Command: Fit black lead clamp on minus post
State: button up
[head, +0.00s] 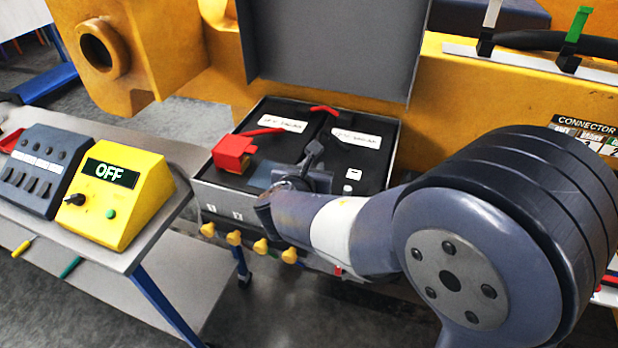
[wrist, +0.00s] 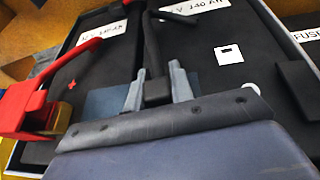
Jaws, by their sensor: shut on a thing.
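The black lead clamp (wrist: 157,91) is between the two grey fingers of my gripper (wrist: 158,78) in the wrist view, with its black lead (wrist: 152,45) rising from it. In the head view my gripper (head: 303,173) is over the front of the open battery box (head: 225,195), and my wrist hides part of the clamp. A small pale round stub (wrist: 252,88), perhaps the minus post, shows just beyond the gripper body's right end. It also shows in the head view (head: 348,188), right of the gripper. The clamp is apart from it.
A red clamp (head: 233,152) with a red lead sits on the left battery, close to my gripper. The grey lid (head: 325,50) stands open behind. A yellow box (head: 118,195) reading OFF and a dark switch box (head: 45,170) stand on the left bench.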

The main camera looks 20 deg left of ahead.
grip_shut()
jog(key=shift+r, duration=0.1)
